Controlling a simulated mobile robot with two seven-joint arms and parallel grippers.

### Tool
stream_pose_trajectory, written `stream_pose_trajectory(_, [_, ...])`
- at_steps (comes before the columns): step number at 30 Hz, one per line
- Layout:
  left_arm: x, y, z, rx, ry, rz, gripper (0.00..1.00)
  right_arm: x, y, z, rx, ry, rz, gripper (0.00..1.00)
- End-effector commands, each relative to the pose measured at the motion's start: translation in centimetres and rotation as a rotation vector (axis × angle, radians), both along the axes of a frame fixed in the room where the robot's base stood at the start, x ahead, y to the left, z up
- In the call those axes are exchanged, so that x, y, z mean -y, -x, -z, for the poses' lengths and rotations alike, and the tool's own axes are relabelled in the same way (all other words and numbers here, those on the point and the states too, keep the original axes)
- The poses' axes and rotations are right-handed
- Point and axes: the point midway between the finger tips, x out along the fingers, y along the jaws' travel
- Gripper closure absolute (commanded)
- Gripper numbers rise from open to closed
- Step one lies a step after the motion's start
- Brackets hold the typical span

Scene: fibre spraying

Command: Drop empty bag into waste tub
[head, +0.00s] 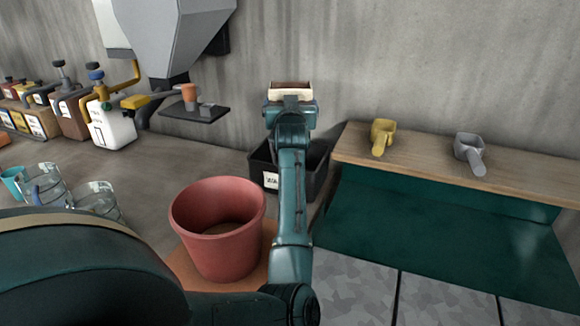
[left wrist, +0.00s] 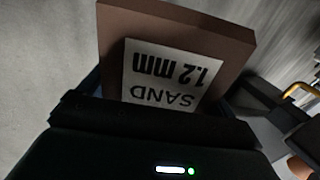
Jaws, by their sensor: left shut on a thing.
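My left gripper (head: 291,101) is raised near the back wall and shut on the bag (head: 291,87). In the left wrist view the bag (left wrist: 190,35) is brown and box-like, with a white label reading "SAND 1.2 mm" upside down. A black tub (head: 318,178) with a small white label stands on the surface below the gripper. My left forearm crosses in front of it and hides its middle. The bag is above the tub, apart from it. Whether the bag is empty cannot be told. My right gripper is not in view.
A red bucket (head: 222,255) stands left of my forearm. A wooden shelf (head: 520,172) on the right holds a yellow scoop (head: 382,136) and a grey scoop (head: 470,152). A grey hopper (head: 178,35), a white container (head: 112,125) and clear jugs (head: 98,203) are on the left.

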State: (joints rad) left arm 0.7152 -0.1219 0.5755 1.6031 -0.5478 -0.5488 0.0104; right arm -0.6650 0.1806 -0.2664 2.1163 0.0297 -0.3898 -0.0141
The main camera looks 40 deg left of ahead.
Motion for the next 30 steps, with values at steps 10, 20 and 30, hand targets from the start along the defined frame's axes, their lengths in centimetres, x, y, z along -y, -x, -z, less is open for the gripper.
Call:
stream_pose_trajectory(10, [0.0,0.0,5.6,-0.004,0.002,0.000,0.56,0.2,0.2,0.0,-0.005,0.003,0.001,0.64])
stream_pose_trajectory(20, [0.1,0.0,9.5,-0.003,0.003,0.001,0.56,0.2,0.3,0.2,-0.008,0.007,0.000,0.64])
stream_pose_trajectory(30, [0.0,0.0,9.9,-0.002,0.001,0.000,0.56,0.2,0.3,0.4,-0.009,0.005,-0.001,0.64])
